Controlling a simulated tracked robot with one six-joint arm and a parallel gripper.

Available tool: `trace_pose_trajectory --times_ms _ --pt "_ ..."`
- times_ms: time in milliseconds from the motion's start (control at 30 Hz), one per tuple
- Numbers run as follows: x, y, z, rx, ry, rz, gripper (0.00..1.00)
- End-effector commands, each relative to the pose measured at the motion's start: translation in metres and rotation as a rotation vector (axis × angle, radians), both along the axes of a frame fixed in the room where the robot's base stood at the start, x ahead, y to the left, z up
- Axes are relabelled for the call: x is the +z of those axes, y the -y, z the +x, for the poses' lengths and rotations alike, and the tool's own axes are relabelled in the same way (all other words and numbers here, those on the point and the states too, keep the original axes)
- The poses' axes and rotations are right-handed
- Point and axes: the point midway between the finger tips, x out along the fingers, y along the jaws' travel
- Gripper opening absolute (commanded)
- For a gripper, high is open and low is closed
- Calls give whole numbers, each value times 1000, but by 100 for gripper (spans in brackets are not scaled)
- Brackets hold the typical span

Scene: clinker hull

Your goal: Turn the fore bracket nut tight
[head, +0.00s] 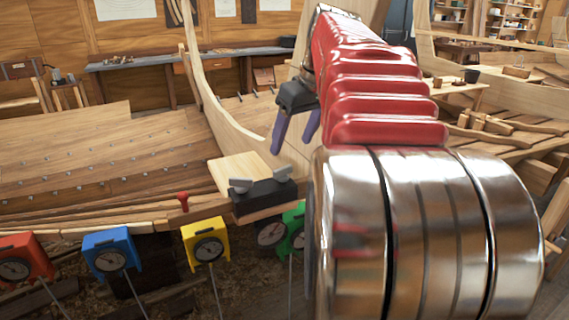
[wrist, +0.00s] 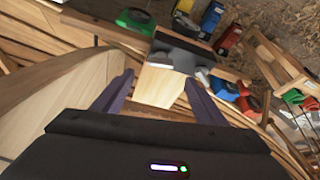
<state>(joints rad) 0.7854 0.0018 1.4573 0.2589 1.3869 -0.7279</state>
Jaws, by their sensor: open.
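A black bracket (head: 262,197) sits at the plank edge of the hull, at the end of a pale wooden board (head: 240,168). Two grey wing nuts stand on it, a left nut (head: 240,185) and a right nut (head: 275,174). I cannot tell which is the fore one. The bracket also shows in the wrist view (wrist: 180,45), beyond the fingers. My gripper (head: 290,147) has two purple fingers, spread apart and empty, above and behind the bracket in the head view. In the wrist view the fingers (wrist: 159,78) point towards the board and nuts, touching neither nut as far as I can see.
Red (head: 24,258), blue (head: 110,252), yellow (head: 207,243) and green (head: 295,228) dial devices line the hull's near edge. A red knob (head: 183,201) stands left of the bracket. A curved pale hull timber (head: 215,105) rises behind. My arm hides the right middle.

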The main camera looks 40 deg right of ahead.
Motion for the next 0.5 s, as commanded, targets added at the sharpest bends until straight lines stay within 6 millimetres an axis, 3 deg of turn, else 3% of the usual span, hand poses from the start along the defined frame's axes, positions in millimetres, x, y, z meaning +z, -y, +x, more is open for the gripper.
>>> trace_pose_trajectory --times_ms 500 --pt "-71 1 29 2 -1 2 66"
